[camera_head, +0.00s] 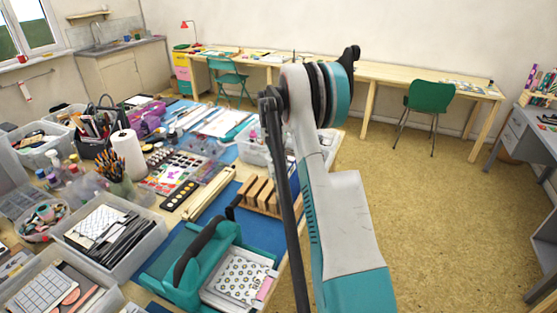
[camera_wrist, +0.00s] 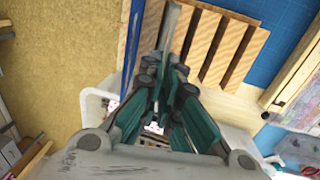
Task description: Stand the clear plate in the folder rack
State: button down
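The folder rack (camera_head: 262,194) is a light wooden block with upright slats on the near right part of the table. Its slats and dark gaps show at the top of the wrist view (camera_wrist: 222,48). My gripper (camera_wrist: 168,78) points at the rack's left end, its teal fingers close together. A thin greyish, see-through strip, which looks like the clear plate (camera_wrist: 174,28) nearly edge-on, runs out from between the fingertips at the rack's left end. I cannot tell whether it is inside a slot. In the head view my arm hides the gripper and the plate.
A teal press with a black handle (camera_head: 193,258) stands in front of the rack. A long wooden box (camera_head: 209,194) lies left of it. A clear bin (camera_head: 256,152) stands behind. The table's right edge is close, with open floor (camera_head: 430,220) beyond.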

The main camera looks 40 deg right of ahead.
jog(key=shift+f, duration=0.1)
jog(key=c, duration=1.7)
grip_release()
jog(key=r, duration=0.1)
jog(key=r+p, duration=0.1)
jog(key=r, duration=0.1)
jog(key=r+p, duration=0.1)
jog(key=r, duration=0.1)
jog(key=shift+w+a, duration=0.15)
jog(key=shift+w, duration=0.1)
jog(key=r, duration=0.4)
jog(key=w+r, duration=0.1)
jog(key=r, duration=0.6)
jog(key=shift+w+a+r, duration=0.35)
jog(key=shift+a+r, duration=0.05)
jog(key=shift+a+r, duration=0.1)
